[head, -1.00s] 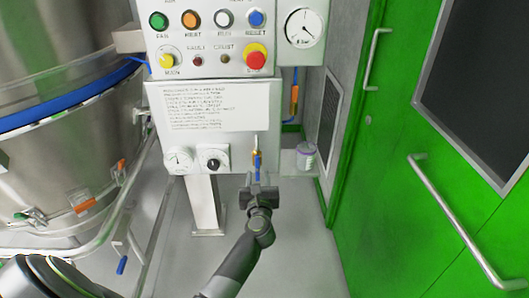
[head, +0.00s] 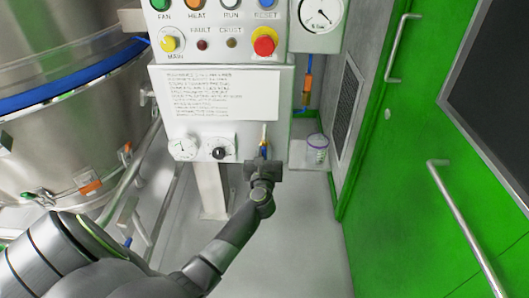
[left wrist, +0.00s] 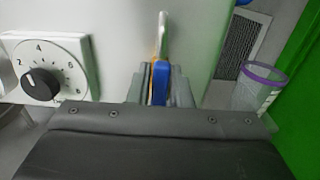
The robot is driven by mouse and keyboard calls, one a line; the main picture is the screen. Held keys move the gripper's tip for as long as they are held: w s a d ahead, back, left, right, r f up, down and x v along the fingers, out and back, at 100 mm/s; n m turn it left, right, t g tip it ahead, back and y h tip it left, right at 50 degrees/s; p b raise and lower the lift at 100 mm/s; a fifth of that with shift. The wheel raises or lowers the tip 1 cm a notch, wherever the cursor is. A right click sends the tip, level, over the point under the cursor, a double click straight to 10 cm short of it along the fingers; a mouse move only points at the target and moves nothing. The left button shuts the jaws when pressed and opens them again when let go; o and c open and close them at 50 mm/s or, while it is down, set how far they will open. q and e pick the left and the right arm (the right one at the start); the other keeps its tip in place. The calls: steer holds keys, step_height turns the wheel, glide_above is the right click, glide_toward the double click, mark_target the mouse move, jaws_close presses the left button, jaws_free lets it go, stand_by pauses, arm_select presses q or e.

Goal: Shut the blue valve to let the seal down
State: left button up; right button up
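The blue valve handle (head: 264,151) sits at the lower right of the white control panel (head: 150,95), under a thin pale upright pipe. In the left wrist view the blue handle (left wrist: 160,82) stands upright between the fingers. My left gripper (head: 264,163) is at the handle, with one grey finger close on each side. The fingers in the left wrist view (left wrist: 161,92) look closed on it, with no clear gap. The finger tips partly hide the valve body. My right gripper is not in view.
A numbered black knob (left wrist: 41,84) is left of the valve, beside a small gauge (head: 183,147). A steel vessel (head: 60,140) fills the left; a green door (head: 420,200) is right.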

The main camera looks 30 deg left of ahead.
arm_select(q)
jaws_close()
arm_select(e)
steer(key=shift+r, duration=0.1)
arm_select(q)
steer(key=shift+w+d+r+m+p, duration=0.1)
steer(key=shift+w+d+m+p, duration=0.1)
steer(key=shift+m+p, duration=0.5)
steer(key=shift+w+d+f+m+p, duration=0.4)
steer(key=shift+m+p, duration=0.7)
steer(key=shift+m, duration=1.6)
steer(key=shift+w+d+f+m+p, duration=0.1)
steer(key=shift+d+f+m+p, duration=0.55)
steer(key=shift+m, duration=2.05)
steer(key=shift+w+d+f+m+p, duration=0.2)
steer(key=shift+f+m+p, duration=0.4)
steer(key=shift+m+p, duration=1.55)
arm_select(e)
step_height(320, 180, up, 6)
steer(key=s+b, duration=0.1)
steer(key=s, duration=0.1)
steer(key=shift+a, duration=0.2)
arm_select(q)
steer(key=shift+f+m, duration=0.1)
steer(key=shift+m, duration=0.75)
